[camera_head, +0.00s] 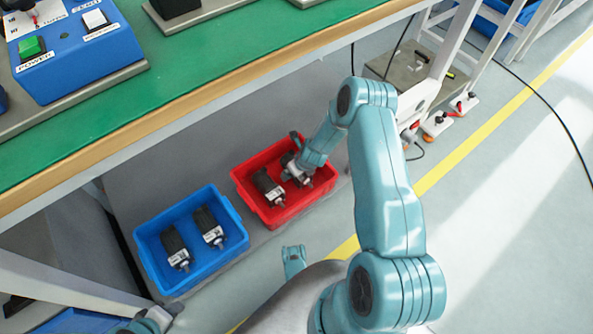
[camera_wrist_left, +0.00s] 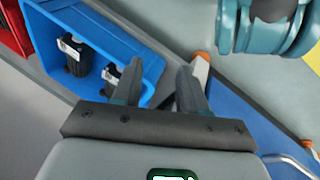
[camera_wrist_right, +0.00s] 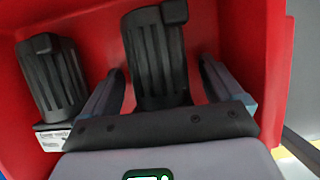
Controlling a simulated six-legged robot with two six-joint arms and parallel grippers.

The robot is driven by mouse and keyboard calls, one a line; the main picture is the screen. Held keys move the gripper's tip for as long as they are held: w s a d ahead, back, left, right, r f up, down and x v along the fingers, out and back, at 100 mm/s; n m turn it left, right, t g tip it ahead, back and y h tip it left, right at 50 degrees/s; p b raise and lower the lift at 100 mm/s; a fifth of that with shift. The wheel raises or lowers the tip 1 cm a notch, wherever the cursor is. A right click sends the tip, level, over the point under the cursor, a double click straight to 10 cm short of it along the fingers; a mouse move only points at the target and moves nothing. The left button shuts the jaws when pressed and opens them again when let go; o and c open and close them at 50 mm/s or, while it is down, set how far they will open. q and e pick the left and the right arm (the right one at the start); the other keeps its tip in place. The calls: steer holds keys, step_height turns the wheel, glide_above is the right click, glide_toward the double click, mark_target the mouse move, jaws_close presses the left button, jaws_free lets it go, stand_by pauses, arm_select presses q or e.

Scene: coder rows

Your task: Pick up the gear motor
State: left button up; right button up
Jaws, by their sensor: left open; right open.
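Two dark gear motors stand in the red bin (camera_head: 243,184); the left one (camera_head: 267,186) shows clear, and the other is partly hidden by my right gripper (camera_head: 297,172). In the right wrist view one gear motor (camera_wrist_right: 155,55) stands between the open right fingers, and the other (camera_wrist_right: 52,75), with a white label, is left of them. Two more gear motors (camera_head: 175,247) (camera_head: 208,226) are in the blue bin (camera_head: 147,262). My left gripper (camera_wrist_left: 158,88) is open and empty beside the blue bin's edge; it is at the bottom edge of the head view.
A green-topped workbench (camera_head: 130,115) with a wooden edge overhangs the bins' shelf. A blue control box (camera_head: 80,60) with buttons sits on it. A grey case (camera_head: 410,72) and cables lie beyond at the right. Open floor (camera_head: 500,210) spreads to the right.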

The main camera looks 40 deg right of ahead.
steer(key=c, duration=1.1)
steer(key=shift+w, duration=0.1)
steer(key=shift+r, duration=0.1)
